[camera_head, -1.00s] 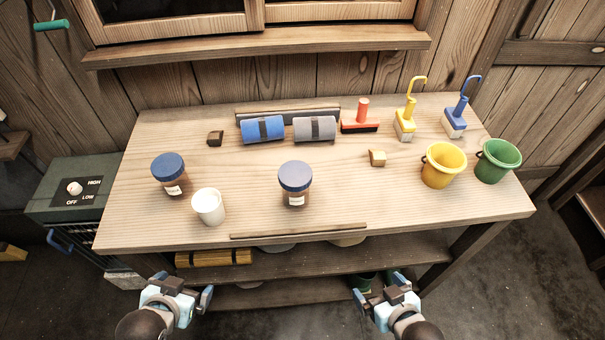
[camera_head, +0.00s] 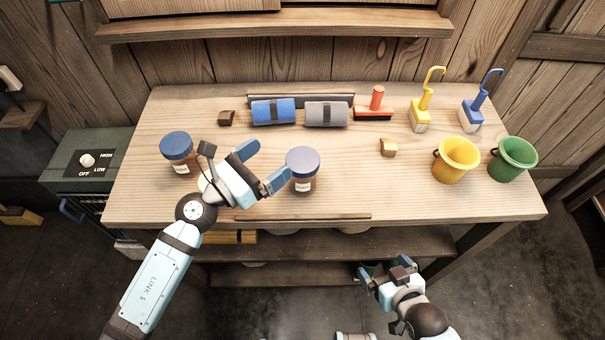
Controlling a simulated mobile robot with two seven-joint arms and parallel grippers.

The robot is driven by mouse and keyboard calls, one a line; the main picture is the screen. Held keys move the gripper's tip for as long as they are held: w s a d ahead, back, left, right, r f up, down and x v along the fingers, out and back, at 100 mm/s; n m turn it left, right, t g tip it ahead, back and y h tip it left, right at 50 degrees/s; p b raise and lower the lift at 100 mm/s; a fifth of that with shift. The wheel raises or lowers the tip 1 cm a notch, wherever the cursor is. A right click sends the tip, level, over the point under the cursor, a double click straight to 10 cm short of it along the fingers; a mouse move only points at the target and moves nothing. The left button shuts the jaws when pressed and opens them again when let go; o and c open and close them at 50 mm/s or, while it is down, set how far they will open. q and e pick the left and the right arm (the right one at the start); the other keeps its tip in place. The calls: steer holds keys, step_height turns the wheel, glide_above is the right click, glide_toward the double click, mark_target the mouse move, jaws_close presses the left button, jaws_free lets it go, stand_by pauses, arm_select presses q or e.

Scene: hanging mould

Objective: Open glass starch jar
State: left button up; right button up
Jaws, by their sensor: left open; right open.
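One jar (camera_head: 178,152) is at the left; the other jar (camera_head: 302,170) is near the middle front. Both lids are on, and the small labels are too small to read. My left gripper (camera_head: 263,167) is open and empty over the table, its fingers just left of the middle jar, with one fingertip close to that jar; I cannot tell if it touches. My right gripper (camera_head: 387,275) is open and empty in front of the table, below its front edge.
A blue roll (camera_head: 273,111), grey roll (camera_head: 326,114) and red-handled tool (camera_head: 375,107) lie at the back. Yellow (camera_head: 456,160) and green (camera_head: 513,159) buckets stand at the right. A thin stick (camera_head: 320,216) lies along the front edge.

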mark_target(301, 171)
arm_select(q)
steer(key=f, duration=0.3)
steer(key=d+f+m+g+b, duration=0.1)
steer(key=f, duration=0.2)
steer(key=f+m, duration=0.1)
steer(key=f, duration=0.2)
steer(key=shift+w+d+f+g+b, duration=0.1)
steer(key=shift+d+f+g+b, duration=0.1)
steer(key=shift+d+g+b, duration=0.2)
steer(key=p+x, duration=0.1)
steer(key=x, duration=0.5)
steer(key=shift+w+d, duration=0.2)
steer(key=shift+d, duration=0.1)
steer(key=shift+c, duration=0.2)
steer(key=c, duration=1)
